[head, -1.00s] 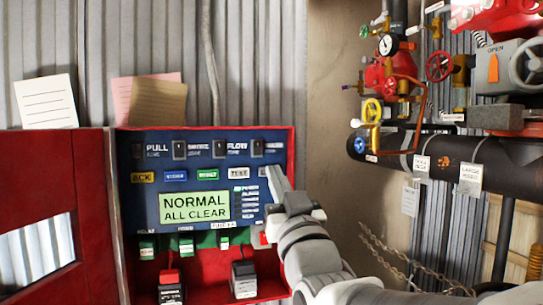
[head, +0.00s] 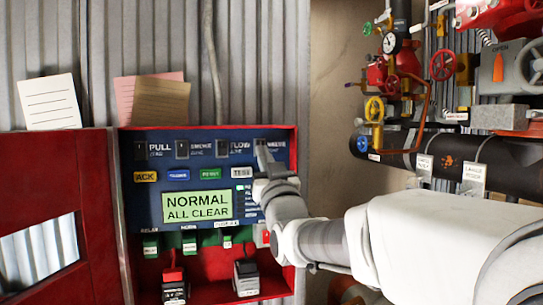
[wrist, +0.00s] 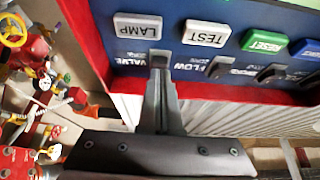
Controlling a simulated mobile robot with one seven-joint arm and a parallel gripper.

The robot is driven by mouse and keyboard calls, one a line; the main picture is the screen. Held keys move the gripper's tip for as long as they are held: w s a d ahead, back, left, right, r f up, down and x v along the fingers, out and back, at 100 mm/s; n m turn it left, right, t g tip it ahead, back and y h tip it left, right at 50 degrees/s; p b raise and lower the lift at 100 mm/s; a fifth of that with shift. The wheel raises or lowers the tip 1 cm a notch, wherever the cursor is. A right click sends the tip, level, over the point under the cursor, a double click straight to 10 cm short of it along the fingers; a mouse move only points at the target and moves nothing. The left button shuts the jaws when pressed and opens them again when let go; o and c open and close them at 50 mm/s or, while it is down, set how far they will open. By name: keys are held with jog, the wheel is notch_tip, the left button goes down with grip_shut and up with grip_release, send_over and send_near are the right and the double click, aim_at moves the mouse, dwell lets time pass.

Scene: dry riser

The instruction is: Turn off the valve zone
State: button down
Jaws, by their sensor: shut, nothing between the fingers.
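The red alarm box (head: 212,268) stands open with a blue panel (head: 150,210) inside. Along the panel's top is a row of dark zone switches: the pull switch (head: 140,150), smoke switch (head: 181,149) and flow switch (head: 222,148). The valve zone label (head: 276,150) is at the right end. My gripper (head: 261,152) is shut and empty, its tips over the valve switch's place. In the wrist view, which looks upside down, the gripper tips (wrist: 160,62) are beside the valve label (wrist: 130,62) and hide the valve switch. I cannot tell whether they touch it.
The panel display (head: 196,206) reads "NORMAL ALL CLEAR". The lamp button (wrist: 138,27) and test button (wrist: 205,33) are close to my fingertips. The red door (head: 50,170) is swung open at left. Pipes with valves and gauges (head: 392,43) fill the right.

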jog(key=b, duration=0.3)
jog(key=shift+w+a+f+t, duration=0.1)
jog(key=shift+w+f+t, duration=0.05)
jog(key=shift+w+t, duration=0.2)
jog(key=shift+s+b, duration=0.1)
jog(key=shift+b, duration=0.2)
